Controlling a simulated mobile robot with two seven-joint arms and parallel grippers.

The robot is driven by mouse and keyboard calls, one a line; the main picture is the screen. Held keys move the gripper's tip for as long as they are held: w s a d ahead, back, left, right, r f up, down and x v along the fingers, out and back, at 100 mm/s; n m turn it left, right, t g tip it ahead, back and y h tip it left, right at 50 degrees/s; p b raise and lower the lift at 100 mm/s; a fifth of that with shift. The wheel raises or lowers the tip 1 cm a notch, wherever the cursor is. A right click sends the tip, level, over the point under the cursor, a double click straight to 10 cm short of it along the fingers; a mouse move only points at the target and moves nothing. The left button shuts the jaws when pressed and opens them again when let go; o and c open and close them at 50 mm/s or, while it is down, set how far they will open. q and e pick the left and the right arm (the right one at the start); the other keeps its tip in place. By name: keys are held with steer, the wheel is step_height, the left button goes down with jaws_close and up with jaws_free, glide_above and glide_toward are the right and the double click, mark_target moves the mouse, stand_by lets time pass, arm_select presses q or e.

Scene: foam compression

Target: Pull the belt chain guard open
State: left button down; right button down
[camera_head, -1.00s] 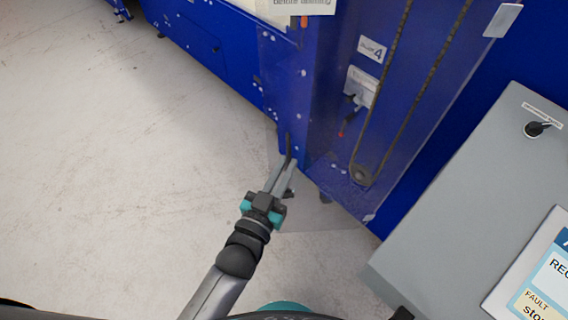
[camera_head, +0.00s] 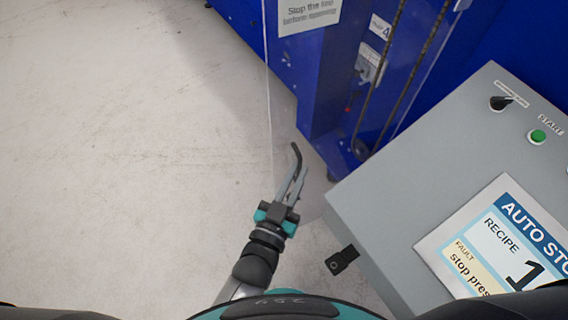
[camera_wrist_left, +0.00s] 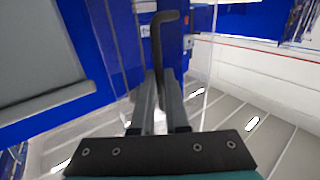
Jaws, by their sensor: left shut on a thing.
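The belt chain guard is a clear panel (camera_head: 300,60) with a white "Stop the line" notice on it, in the head view. It stands out from the blue machine, and floor shows through its lower part. Its black bent handle (camera_head: 297,156) also shows in the left wrist view (camera_wrist_left: 157,45). My left gripper (camera_head: 294,182) is shut on the handle's lower part; its fingers also show in the wrist view (camera_wrist_left: 157,105). Behind the panel are the belt chain (camera_head: 405,80) and its lower pulley (camera_head: 360,148). My right gripper is not in view.
A grey control cabinet (camera_head: 390,190) with a black switch, green START button and screen stands close on the right. A small black block (camera_head: 342,260) juts from its left side. The pale floor (camera_head: 130,150) at left is clear.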

arm_select(q)
steer(key=shift+s+d+r, duration=0.15)
steer(key=shift+s+d, duration=0.5)
steer(key=shift+d, duration=0.2)
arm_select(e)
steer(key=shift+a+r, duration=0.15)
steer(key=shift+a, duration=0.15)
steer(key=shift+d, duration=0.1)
arm_select(q)
steer(key=c, duration=1.2)
jaws_free()
steer(key=shift+w+d, duration=0.1)
steer(key=shift+o, duration=1.4)
steer(key=shift+d, duration=0.1)
steer(key=b+v, duration=0.1)
steer(key=v, duration=1.4)
steer(key=shift+a, duration=0.35)
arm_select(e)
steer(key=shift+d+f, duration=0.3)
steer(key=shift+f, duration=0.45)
